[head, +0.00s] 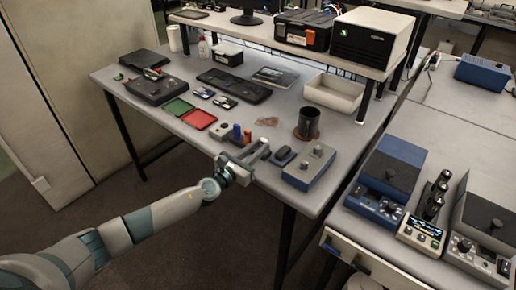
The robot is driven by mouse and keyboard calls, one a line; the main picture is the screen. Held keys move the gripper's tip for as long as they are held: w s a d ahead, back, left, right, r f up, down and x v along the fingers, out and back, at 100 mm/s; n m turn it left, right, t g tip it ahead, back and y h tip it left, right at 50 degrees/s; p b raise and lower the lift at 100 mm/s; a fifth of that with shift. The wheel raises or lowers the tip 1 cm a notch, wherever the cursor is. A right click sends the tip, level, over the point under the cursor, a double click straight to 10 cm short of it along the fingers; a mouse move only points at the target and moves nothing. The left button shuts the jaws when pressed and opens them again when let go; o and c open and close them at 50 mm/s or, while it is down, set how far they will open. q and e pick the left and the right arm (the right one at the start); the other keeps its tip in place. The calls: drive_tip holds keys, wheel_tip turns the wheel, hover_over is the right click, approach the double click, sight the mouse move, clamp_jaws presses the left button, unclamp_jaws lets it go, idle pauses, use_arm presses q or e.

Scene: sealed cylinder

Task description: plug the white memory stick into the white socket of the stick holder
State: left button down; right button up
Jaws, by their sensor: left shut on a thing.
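My left gripper (258,152) reaches over the front edge of the table. It is shut on a small pale thing at its fingertips, which looks like the white memory stick (264,141); the fingers hide most of it. Just behind and left of the gripper, a blue stick (237,131) and an orange stick (247,137) stand upright close together, seemingly in the stick holder. The holder's body and its white socket are too small or hidden to make out. My right gripper is not in view.
A blue-grey box with knobs (309,166) and a small dark device (283,156) stand right of the gripper. A dark mug (308,124) is behind them. Red (199,119) and green (178,108) trays lie to the left. A cream bin (333,94) stands farther back.

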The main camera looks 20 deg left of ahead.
use_arm(q)
drive_tip(key=c, duration=1.5)
unclamp_jaws()
drive_tip(key=shift+b+v, duration=1.9)
drive_tip(key=shift+v, duration=6.85)
drive_tip(key=shift+f, duration=0.1)
